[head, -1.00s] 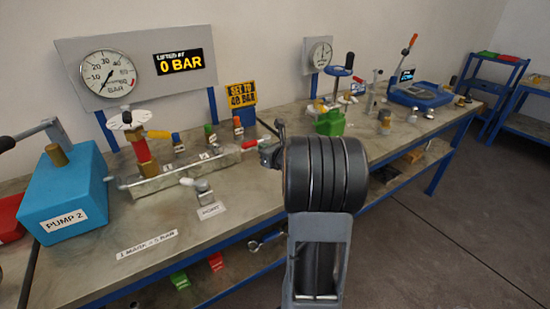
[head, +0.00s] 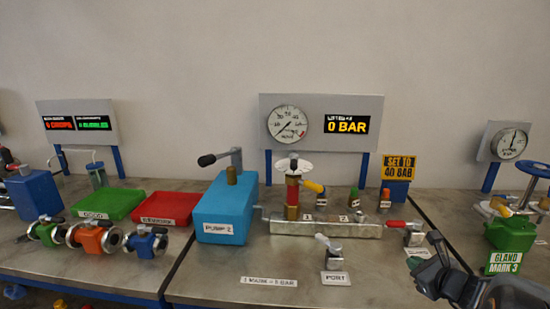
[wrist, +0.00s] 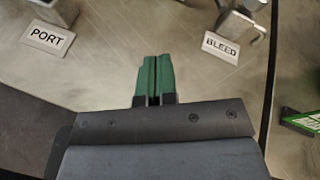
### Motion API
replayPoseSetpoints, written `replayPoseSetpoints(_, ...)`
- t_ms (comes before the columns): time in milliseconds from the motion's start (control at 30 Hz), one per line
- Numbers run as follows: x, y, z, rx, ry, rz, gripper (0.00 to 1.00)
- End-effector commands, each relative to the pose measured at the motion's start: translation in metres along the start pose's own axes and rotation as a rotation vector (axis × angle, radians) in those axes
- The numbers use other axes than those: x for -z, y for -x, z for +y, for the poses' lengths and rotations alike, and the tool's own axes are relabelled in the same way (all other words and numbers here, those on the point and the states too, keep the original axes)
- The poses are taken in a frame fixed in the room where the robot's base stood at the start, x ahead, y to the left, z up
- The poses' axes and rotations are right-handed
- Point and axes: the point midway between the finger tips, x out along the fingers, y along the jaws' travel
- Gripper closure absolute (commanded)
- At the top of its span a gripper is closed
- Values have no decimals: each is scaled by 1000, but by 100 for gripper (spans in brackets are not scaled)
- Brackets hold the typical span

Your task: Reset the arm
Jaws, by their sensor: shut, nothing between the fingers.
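My gripper (head: 416,258) is at the lower right of the head view, over the front part of the bench, with my arm running off the bottom right corner. In the wrist view its green fingers (wrist: 154,78) are together with nothing between them. The bench top lies below them. The PORT label (wrist: 48,38) is to the left and the BLEED label (wrist: 221,46) to the right, both apart from the fingers.
A metal manifold (head: 320,229) with small valves stands on the bench, with the blue PUMP 2 box (head: 225,212) to its left. The green GLAND MARK 3 block (head: 508,234) is right of my gripper. A gauge panel (head: 320,105) reads 0 BAR.

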Motion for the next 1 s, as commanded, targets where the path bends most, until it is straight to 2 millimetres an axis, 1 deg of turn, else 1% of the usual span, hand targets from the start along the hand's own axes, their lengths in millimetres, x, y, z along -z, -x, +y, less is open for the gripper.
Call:
replayPoseSetpoints(33,2,3,19,-83,150,38,100)
replayPoseSetpoints(67,1,5,32,-144,253,58,100)
replayPoseSetpoints(100,-1,8,51,-234,401,80,100)
replayPoseSetpoints(167,-4,15,79,-373,629,101,100)
replayPoseSetpoints(200,-7,22,97,-467,784,108,100)
replayPoseSetpoints(267,-11,33,120,-607,1019,109,100)
replayPoseSetpoints(300,-14,42,134,-698,1176,105,100)
replayPoseSetpoints(367,-19,56,150,-828,1407,93,100)
replayPoseSetpoints(400,-23,66,158,-906,1557,83,100)
replayPoseSetpoints(467,-30,80,167,-1012,1775,66,100)
replayPoseSetpoints(500,-36,88,172,-1070,1912,56,100)
replayPoseSetpoints(600,-57,105,180,-1160,2200,33,100)
replayPoseSetpoints(700,-77,113,190,-1163,2353,1,100)
replayPoseSetpoints(800,-94,116,201,-1131,2423,-47,100)
replayPoseSetpoints(900,-103,118,207,-1114,2459,-78,100)
replayPoseSetpoints(1000,-105,117,211,-1114,2470,-92,100)
